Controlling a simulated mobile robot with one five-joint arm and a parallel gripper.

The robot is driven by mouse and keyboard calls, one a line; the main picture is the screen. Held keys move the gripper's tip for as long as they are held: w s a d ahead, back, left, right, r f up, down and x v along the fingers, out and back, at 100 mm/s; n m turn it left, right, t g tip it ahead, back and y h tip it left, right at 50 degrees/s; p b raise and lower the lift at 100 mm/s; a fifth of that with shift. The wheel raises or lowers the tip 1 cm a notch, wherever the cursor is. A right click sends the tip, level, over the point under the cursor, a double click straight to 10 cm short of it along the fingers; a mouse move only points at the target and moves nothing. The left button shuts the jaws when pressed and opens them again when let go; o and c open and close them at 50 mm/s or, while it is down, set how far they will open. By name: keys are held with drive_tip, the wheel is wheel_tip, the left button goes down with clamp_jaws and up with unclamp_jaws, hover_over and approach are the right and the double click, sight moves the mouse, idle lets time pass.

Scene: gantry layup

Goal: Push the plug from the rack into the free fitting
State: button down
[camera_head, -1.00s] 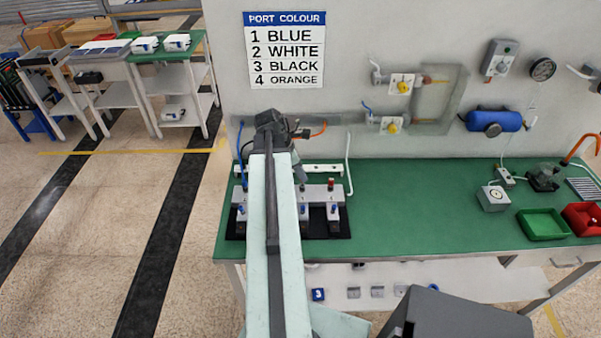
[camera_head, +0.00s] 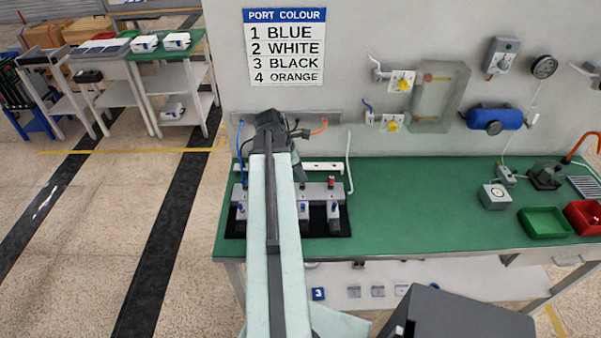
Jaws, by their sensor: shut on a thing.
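The gripper is small and partly hidden by my arm. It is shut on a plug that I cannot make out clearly. A black hose (camera_head: 293,128) curves beside the gripper's upper part. The block stands on a black mat (camera_head: 342,224) and carries several blue-topped parts and a red cap (camera_head: 331,181). My arm hides part of the block. The grey rack strip (camera_head: 330,118) is on the wall behind, with an orange hose (camera_head: 320,129) at it.
A blue hose (camera_head: 240,150) stands left of my arm and a white hose (camera_head: 349,160) right of the block. The wall sign (camera_head: 285,48) lists 1 blue, 2 white, 3 black, 4 orange. The bench middle (camera_head: 420,205) is clear. Green (camera_head: 544,224) and red trays (camera_head: 584,218) stand right.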

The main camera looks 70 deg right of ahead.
drive_tip(key=shift+f+b, duration=0.85)
drive_tip(key=shift+f, duration=0.05)
drive_tip(key=c, duration=1.3)
unclamp_jaws()
drive_tip(key=p+v, duration=0.7)
drive_tip(key=v, duration=0.1)
drive_tip(key=shift+s, duration=0.15)
